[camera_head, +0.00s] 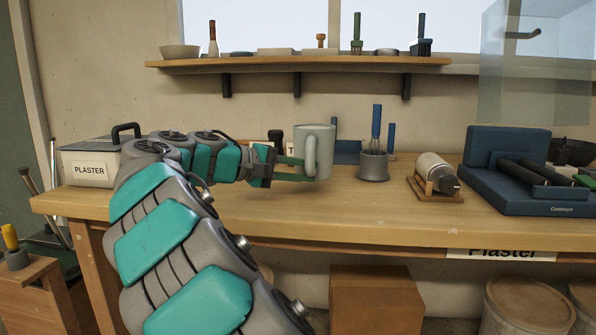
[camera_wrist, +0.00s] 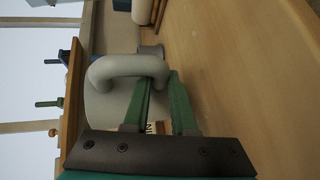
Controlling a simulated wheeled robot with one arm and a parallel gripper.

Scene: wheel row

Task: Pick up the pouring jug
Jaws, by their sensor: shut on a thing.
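The pouring jug (camera_head: 325,150) is a pale grey, upright vessel with a loop handle facing me, over the middle of the workbench. My gripper (camera_head: 303,170) reaches in from the left and is shut on the jug's handle near its lower end. In the wrist view, the green fingers (camera_wrist: 161,84) are on either side of the handle, and the jug (camera_wrist: 105,107) shows beside them, partly behind a finger. I cannot tell whether the jug's base touches the bench.
A grey pot with tools (camera_head: 373,166) stands just right of the jug. Further right are a small roller on a wooden stand (camera_head: 436,178) and a blue machine (camera_head: 500,180). A grey plaster box (camera_head: 90,160) is at left. A shelf (camera_head: 300,64) hangs above.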

